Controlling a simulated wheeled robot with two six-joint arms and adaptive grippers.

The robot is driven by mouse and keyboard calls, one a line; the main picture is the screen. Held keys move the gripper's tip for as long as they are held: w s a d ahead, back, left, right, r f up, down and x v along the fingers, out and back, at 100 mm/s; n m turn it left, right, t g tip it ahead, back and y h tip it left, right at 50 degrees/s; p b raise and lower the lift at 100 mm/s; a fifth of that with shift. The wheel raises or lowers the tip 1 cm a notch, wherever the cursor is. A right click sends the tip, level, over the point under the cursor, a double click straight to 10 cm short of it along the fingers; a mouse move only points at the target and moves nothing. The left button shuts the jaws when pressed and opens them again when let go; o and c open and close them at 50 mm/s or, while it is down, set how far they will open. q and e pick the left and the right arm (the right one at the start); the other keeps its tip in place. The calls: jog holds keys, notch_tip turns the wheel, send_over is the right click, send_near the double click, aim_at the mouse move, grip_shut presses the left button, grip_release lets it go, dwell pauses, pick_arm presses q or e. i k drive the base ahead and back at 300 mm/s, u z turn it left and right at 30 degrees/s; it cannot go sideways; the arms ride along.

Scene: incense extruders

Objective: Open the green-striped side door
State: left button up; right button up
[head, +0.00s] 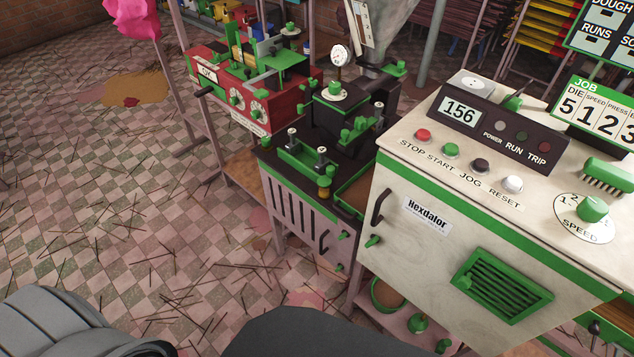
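The cream side door (408,253) with a green stripe along its top is on the front of the Hexdalor machine at the right. It looks shut, flush with the machine body. A dark curved handle (379,207) sits near its left edge, with a small green knob (373,241) just below. A Hexdalor label (427,214) and a green louvred vent (502,285) are on the panel. Neither gripper's fingers show; only grey and dark parts of my own body show along the bottom edge, well apart from the handle.
The machine's sloped top has a 156 display (460,110), several buttons and a green speed knob (593,208). A dark extruder (325,150) stands left of the door. A green-rimmed bowl (387,295) is below. The checkered floor (150,230) at left is open, strewn with thin sticks.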

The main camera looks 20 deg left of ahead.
aim_at(319, 228)
jog(key=z, duration=0.55)
jog(key=k, duration=1.3)
jog(key=z, duration=0.15)
jog(key=i, duration=0.85)
jog(key=z, duration=0.05)
